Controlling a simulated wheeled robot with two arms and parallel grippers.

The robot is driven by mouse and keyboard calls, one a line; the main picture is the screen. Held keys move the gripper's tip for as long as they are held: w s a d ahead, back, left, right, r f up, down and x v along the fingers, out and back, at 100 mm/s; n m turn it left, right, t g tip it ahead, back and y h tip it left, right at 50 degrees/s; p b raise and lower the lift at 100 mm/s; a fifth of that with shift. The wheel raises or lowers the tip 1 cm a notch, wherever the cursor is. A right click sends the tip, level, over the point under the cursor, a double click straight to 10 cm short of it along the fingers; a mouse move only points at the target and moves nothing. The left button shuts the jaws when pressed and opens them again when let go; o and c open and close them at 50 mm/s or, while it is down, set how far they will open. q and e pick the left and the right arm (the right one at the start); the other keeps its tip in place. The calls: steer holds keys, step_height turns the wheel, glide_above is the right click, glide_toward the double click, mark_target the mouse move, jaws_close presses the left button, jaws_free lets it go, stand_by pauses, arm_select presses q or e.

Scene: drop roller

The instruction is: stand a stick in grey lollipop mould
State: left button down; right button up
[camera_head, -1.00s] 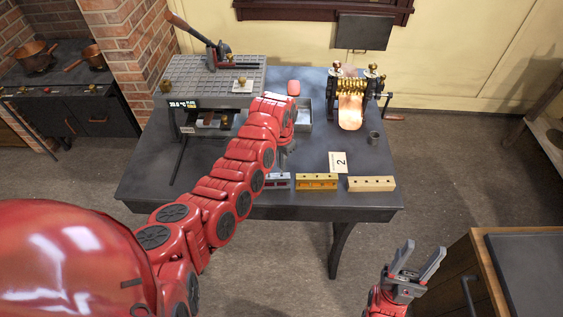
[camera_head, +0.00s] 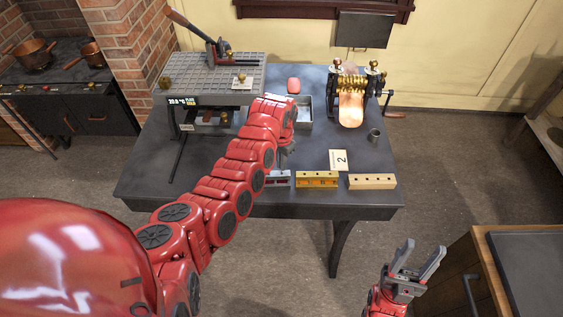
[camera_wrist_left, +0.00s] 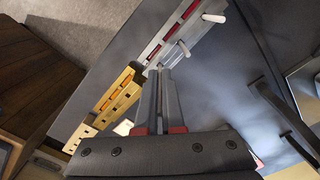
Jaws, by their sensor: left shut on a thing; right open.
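The grey lollipop mould (camera_head: 278,180) lies near the table's front edge, partly hidden by my left arm. In the left wrist view the grey mould (camera_wrist_left: 176,32) has red slots, and two pale sticks (camera_wrist_left: 214,17) (camera_wrist_left: 184,49) stick up from it. My left gripper (camera_wrist_left: 160,72) is shut at the near end of the mould; the thing between its tips looks like a stick but is mostly hidden. In the head view the left gripper (camera_head: 284,160) is just behind the mould. My right gripper (camera_head: 418,262) is open and empty, off the table's right front.
A yellow mould (camera_head: 317,180) and a pale wooden mould (camera_head: 371,182) stand to the right, with a number card (camera_head: 338,160) behind.

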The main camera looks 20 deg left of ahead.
mark_target(282, 174)
arm_select(q)
steer(key=shift+f+b, duration=0.9)
steer(key=shift+f, duration=0.65)
steer(key=c, duration=0.6)
jaws_free()
steer(key=shift+c, duration=0.2)
steer(key=shift+r, duration=0.2)
steer(key=shift+r+p, duration=0.7)
steer(key=shift+r, duration=0.2)
steer(key=shift+r, duration=0.15)
steer(key=shift+r+p, duration=0.55)
steer(key=shift+r, duration=0.3)
steer(key=shift+r, duration=0.15)
